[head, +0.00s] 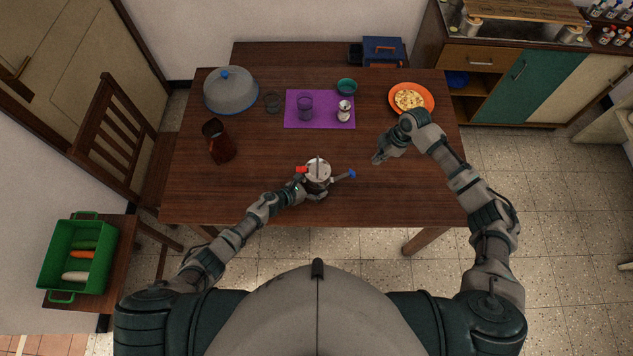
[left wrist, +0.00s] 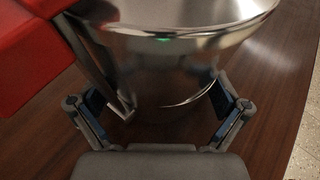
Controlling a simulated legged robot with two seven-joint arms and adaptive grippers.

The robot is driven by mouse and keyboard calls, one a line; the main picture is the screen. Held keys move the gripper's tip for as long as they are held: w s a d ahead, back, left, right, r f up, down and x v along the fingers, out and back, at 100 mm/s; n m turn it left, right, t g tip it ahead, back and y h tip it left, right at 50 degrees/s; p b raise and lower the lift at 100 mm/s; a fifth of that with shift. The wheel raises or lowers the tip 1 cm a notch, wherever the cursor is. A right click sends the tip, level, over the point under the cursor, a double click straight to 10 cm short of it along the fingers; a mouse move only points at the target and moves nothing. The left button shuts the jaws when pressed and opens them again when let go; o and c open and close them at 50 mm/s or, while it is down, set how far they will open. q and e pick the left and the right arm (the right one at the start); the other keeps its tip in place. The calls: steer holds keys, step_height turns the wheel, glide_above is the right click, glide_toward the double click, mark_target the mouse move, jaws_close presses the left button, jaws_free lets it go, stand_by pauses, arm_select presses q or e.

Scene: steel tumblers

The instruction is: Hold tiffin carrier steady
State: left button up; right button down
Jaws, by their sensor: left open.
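The steel tiffin carrier (head: 318,172) stands on the wooden table near its front edge, with a red part at its left and a blue part at its right. In the left wrist view the shiny steel carrier (left wrist: 170,45) fills the upper middle, with the red part (left wrist: 30,50) at upper left. My left gripper (head: 312,190) is at the carrier's near side. In the left wrist view its open fingers (left wrist: 160,108) stand either side of the carrier's lower part, and I cannot tell contact. My right gripper (head: 379,158) is above the table right of the carrier, apart from it; its finger opening is unclear.
A purple mat (head: 325,122) holds a purple cup (head: 305,105) and a small steel shaker (head: 344,110). A grey dome with a blue knob (head: 231,93), a dark red jug (head: 219,141) and an orange plate of food (head: 411,98) surround it. The table's front right is clear.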

arm_select(q)
steer(key=shift+w+d+f, duration=0.1)
steer(key=shift+d, duration=0.05)
steer(key=shift+w+d+f, duration=0.1)
steer(key=shift+d, duration=0.1)
stand_by(0.3)
steer(key=c, duration=1.1)
arm_select(e)
steer(key=a, duration=0.3)
steer(key=shift+f, duration=0.1)
